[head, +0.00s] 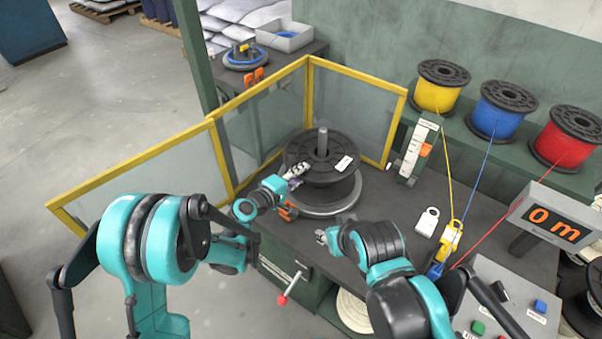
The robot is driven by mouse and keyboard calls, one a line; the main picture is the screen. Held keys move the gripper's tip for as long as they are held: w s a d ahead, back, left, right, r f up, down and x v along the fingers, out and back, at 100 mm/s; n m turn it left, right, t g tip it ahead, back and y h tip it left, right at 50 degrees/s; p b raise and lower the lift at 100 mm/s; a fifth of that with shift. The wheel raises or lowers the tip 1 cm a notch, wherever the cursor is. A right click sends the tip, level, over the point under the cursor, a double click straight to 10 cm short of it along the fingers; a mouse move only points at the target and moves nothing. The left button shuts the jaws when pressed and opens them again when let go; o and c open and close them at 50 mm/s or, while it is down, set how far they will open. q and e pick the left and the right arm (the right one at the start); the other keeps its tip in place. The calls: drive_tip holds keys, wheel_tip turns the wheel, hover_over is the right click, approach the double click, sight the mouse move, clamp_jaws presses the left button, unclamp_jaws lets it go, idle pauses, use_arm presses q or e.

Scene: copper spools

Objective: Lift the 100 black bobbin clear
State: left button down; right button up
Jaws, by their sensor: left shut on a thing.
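The black bobbin (340,178) with a white label sits around an upright grey spindle post (322,141), above a grey round base plate (335,211) on the dark bench. The post's top shows above its upper flange. I cannot tell whether a gap separates the bobbin from the plate. My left gripper (297,176) is shut on the bobbin at the left side of its upper flange. My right gripper (322,237) is in front of the bobbin, apart from it; its fingers are too small to read.
A yellow-framed clear guard (262,88) stands behind and left of the bobbin. Yellow (437,92), blue (497,113) and red (566,144) spools sit on a shelf at the right. A display reading 0 m (552,223) and a button panel (505,295) stand at the front right.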

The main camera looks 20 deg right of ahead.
use_arm(q)
drive_tip(key=shift+r+p, duration=0.45)
drive_tip(key=shift+r, duration=0.1)
wheel_tip(320, 180, up, 24)
drive_tip(key=p, duration=1.6)
drive_tip(key=shift+r, duration=0.2)
drive_tip(key=shift+r+p, duration=0.1)
drive_tip(key=shift+p, duration=0.2)
